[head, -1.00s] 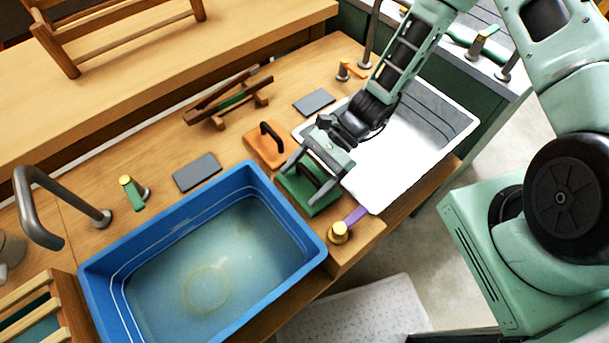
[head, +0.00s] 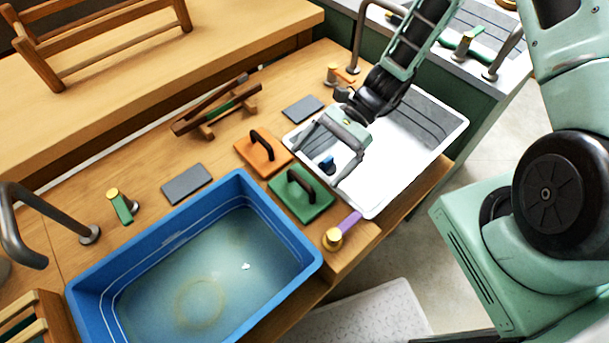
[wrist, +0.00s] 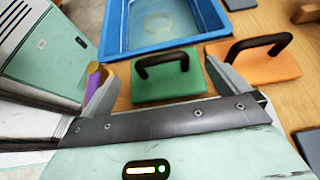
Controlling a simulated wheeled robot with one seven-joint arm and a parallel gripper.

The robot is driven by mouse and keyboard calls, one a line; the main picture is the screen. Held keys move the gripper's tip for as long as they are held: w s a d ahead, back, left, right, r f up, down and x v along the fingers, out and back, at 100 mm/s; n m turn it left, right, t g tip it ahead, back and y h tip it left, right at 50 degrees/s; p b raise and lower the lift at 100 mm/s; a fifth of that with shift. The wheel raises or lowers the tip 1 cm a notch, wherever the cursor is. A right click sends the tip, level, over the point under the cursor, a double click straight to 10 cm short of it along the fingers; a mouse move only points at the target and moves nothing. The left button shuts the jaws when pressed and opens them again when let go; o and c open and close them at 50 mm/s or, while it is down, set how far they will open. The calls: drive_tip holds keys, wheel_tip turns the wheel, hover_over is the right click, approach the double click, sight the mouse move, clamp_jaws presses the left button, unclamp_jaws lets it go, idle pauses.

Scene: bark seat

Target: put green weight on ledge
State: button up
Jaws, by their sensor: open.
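The green weight (head: 312,204) is a flat green block with a dark arched handle. It lies on the wooden counter between the blue basin and the white sink, beside an orange block. It also shows in the wrist view (wrist: 152,88), beyond and between my fingers. My gripper (head: 318,168) is open and empty, apart from the weight, toward the white sink; it also shows in the wrist view (wrist: 155,78). A long wooden ledge (head: 225,50) runs along the back, behind the counter.
The blue basin (head: 75,292) holds water. The orange block (head: 250,157) has a similar handle. The white sink (head: 420,150) lies right of the weight. A gold knob (head: 333,239) stands near the front. A wooden rack (head: 95,60) occupies the ledge's left; its right part is clear.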

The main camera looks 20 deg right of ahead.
drive_tip(key=s+a+r+n+t+h, duration=0.1)
drive_tip(key=s+r+n+h, duration=0.4)
drive_tip(key=r+n, duration=0.5)
drive_tip(key=s+a+r+n+t+h, duration=0.1)
drive_tip(key=s+r+n+t+h, duration=0.2)
drive_tip(key=s+r+n+h, duration=0.2)
drive_tip(key=shift+s+a+r+n+t+h, duration=0.2)
drive_tip(key=shift+s+r+n+t+h, duration=0.15)
drive_tip(key=shift+s+r+n, duration=2.05)
drive_tip(key=shift+w+r+n, duration=0.4)
drive_tip(key=shift+w+n, duration=0.15)
drive_tip(key=shift+n, duration=0.05)
